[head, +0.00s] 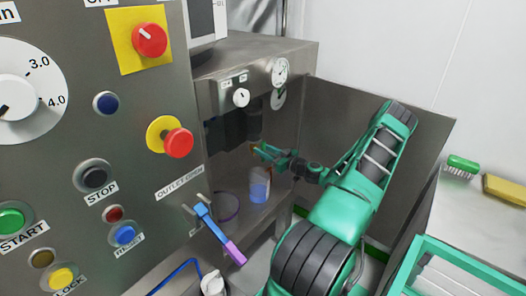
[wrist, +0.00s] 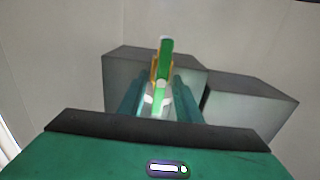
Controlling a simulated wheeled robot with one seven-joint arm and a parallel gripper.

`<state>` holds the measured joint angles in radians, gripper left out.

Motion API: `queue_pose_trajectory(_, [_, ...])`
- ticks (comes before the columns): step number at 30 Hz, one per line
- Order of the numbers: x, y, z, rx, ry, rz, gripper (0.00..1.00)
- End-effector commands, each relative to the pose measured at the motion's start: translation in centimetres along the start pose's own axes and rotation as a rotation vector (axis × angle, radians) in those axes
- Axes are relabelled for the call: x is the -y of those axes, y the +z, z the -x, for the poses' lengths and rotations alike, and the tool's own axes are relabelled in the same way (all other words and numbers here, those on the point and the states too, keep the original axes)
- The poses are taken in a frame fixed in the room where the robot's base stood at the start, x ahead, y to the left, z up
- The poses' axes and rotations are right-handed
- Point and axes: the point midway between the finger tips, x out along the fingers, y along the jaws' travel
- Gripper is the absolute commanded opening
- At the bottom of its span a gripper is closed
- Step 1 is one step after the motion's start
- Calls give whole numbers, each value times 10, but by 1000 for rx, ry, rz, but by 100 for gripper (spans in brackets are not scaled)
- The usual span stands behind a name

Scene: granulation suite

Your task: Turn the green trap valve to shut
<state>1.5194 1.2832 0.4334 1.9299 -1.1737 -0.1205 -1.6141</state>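The green trap valve shows in the wrist view as a green handle (wrist: 165,52) with orange-yellow parts beside it and a pale, shiny section nearer to me. My gripper (wrist: 160,80) has its two teal fingers on either side of this handle, with a gap between them. Contact with the handle is not clear. In the head view my gripper (head: 264,152) reaches into the steel recess below the gauges. There the valve is too small and too hidden by the fingers to make out its position.
A blue-filled clear beaker (head: 259,187) stands just below my gripper. A blue and purple lever (head: 219,233) sticks out at the front panel (head: 150,200), left of my arm. A steel side wall (head: 335,125) is close on the right. A green brush (head: 462,166) lies far right.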

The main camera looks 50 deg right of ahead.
Motion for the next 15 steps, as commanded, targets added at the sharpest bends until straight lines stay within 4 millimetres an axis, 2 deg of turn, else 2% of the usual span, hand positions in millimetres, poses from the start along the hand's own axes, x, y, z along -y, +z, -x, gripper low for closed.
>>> queue_pose_trajectory(1, [0,0,0,0,0,0,17])
queue_pose_trajectory(3, [0,0,0,0,0,0,1])
queue_pose_trajectory(5, [0,0,0,0,0,0,0])
queue_pose_trajectory(6, [-16,0,2,0,4,8,0])
queue_pose_trajectory(8, [-8,0,2,0,4,0,0])
queue_pose_trajectory(15, [-5,0,3,0,8,-40,0])
